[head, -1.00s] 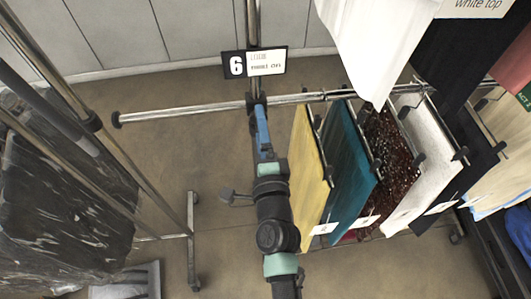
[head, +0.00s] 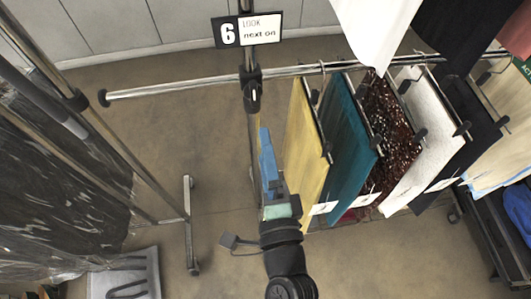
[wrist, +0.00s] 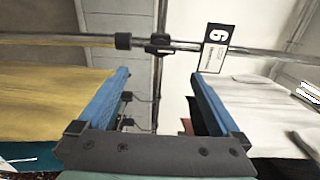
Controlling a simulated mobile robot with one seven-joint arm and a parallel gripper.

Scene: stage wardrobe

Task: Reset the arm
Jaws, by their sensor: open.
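My gripper (head: 268,160) has blue fingers and is in the middle of the head view, below the clothes rail (head: 180,86) and just left of the yellow garment (head: 304,150). In the wrist view my gripper (wrist: 160,78) has its two blue fingers wide apart, with nothing held between them. The rail crosses beyond the fingertips there. A pale yellow cloth (wrist: 50,100) shows left of the fingers and a white cloth (wrist: 260,115) right of them.
A sign reading 6 (head: 246,30) is on the rail's upright. Teal (head: 347,135), dark red sequined (head: 385,110) and white (head: 425,140) garments hang to the right. A plastic-covered rack (head: 55,190) stands left.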

